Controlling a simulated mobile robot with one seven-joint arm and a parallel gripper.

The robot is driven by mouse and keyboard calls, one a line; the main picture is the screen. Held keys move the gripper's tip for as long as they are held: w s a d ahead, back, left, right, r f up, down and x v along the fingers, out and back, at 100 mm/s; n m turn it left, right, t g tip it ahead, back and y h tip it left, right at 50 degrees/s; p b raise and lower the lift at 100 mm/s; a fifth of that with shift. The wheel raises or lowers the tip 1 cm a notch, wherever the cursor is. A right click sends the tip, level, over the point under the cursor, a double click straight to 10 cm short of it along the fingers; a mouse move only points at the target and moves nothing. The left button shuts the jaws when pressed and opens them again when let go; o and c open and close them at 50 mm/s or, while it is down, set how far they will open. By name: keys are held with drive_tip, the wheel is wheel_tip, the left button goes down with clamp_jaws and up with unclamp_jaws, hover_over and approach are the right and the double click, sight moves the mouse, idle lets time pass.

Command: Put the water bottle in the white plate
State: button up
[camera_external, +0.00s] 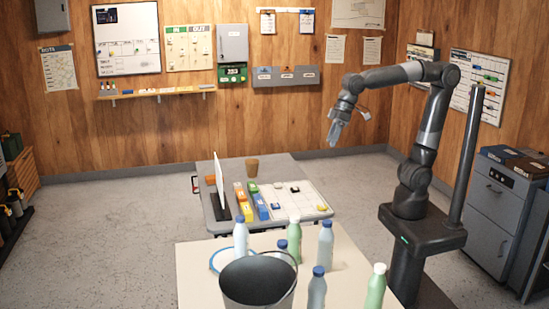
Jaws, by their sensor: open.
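Several bottles stand upright on the light-topped near table (200,283). They include a blue-capped pale bottle (240,241) at the left, a blue-capped bottle (326,246) at the back right, another blue-capped bottle (317,291) in front, a green bottle (294,240) in the middle and a white-capped green bottle (376,290) at the front right. A white plate (219,262) with a blue rim lies beside the left bottle, partly hidden by the bucket. My gripper (336,132) is open and empty, pointing down, high above and beyond the near table.
A dark grey bucket (258,287) stands in front of the plate and hides part of the table. A grey cabinet (497,205) is at the right.

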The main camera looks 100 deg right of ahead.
drive_tip(key=s+f+n, duration=0.1)
drive_tip(key=s+f, duration=0.3)
drive_tip(key=s, duration=0.3)
drive_tip(key=s+f+n+t, duration=0.1)
drive_tip(key=s+f+n, duration=0.1)
drive_tip(key=s, duration=0.5)
drive_tip(key=shift+s+d+f+t, duration=0.25)
drive_tip(key=shift+s+f+t, duration=0.05)
drive_tip(key=shift+f, duration=0.55)
